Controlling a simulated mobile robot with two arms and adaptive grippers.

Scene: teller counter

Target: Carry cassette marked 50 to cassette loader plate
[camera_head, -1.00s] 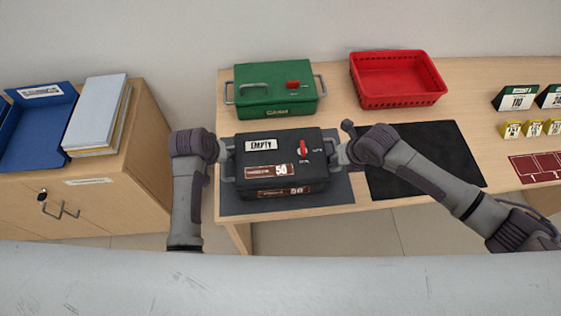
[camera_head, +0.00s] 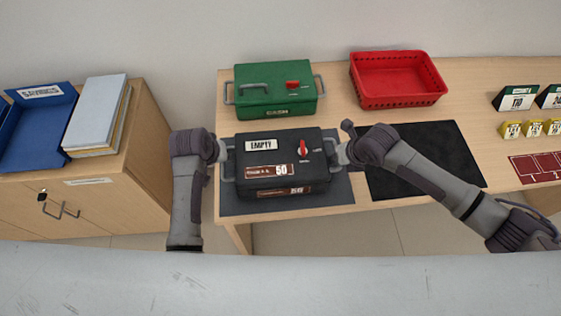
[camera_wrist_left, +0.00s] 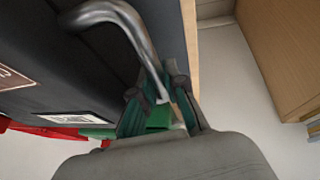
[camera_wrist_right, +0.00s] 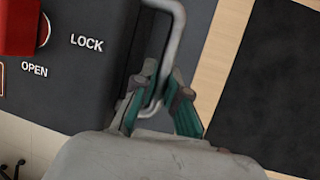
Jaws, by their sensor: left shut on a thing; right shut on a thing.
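The dark grey cassette marked 50 (camera_head: 276,160) has an EMPTY label, a red knob and a metal handle on each side. It is on or just over a grey mat (camera_head: 330,200) at the counter's front left; I cannot tell whether it touches. My left gripper (camera_head: 222,157) is shut on its left handle, which shows in the left wrist view (camera_wrist_left: 140,35). My right gripper (camera_head: 342,154) is shut on its right handle, which shows in the right wrist view (camera_wrist_right: 172,45). I cannot tell which surface is the cassette loader plate.
A green CASH box (camera_head: 275,90) stands behind the cassette, and a red basket (camera_head: 398,100) stands back right. A bare black mat (camera_head: 425,160) lies to the right. A wooden cabinet (camera_head: 130,180) with a blue tray (camera_head: 38,130) and binders stands left.

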